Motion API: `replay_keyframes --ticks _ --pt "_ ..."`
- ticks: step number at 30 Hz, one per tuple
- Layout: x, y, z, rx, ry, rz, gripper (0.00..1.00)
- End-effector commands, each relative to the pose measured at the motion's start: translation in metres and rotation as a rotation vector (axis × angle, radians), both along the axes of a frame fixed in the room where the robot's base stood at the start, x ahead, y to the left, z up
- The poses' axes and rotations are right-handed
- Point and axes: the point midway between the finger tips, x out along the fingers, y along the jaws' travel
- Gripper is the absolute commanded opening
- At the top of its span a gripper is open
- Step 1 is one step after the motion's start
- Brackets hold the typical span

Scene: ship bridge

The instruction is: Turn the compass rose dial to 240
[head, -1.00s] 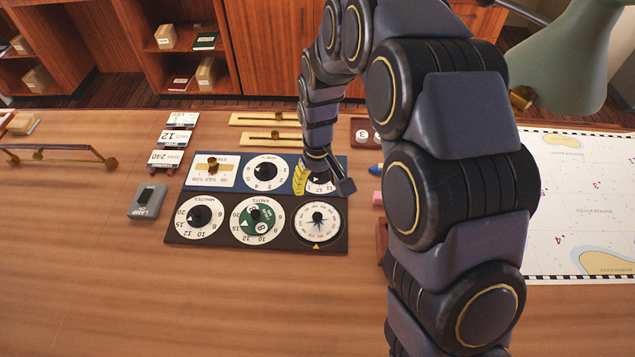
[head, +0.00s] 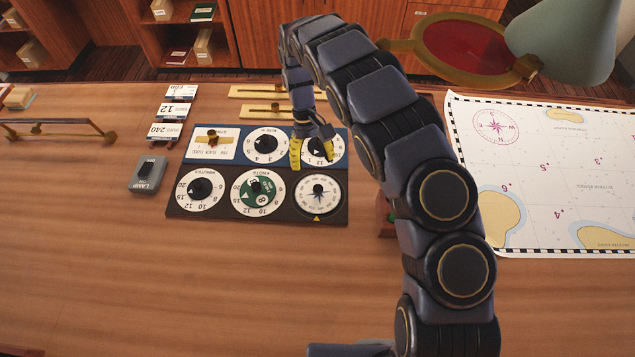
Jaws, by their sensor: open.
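The compass rose dial (head: 318,204) is the round white dial with a blue star and a dark central knob, at the lower right of the dark dial panel (head: 240,217). A small yellow pointer mark sits at its near rim. Its numbers are too small to read. My gripper (head: 311,158) has yellow fingertips and is open and empty. It hangs above the panel's upper right dial (head: 335,150), a little beyond the compass dial and apart from it. A card reading 240 (head: 164,132) lies to the left of the panel.
Other dials fill the panel: minutes (head: 190,204), knots (head: 245,207) and an upper middle dial (head: 252,148). A grey lamp switch (head: 148,174) stands to the left. A chart (head: 560,150) lies at the right under a green lamp (head: 565,40). The near desk is clear.

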Motion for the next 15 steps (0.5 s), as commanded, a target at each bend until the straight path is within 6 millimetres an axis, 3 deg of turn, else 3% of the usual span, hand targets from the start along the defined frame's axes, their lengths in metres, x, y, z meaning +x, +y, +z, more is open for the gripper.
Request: replay_keyframes --ticks 15 --pt "-0.024 -0.011 -0.063 -0.001 -0.001 -0.001 0.54"
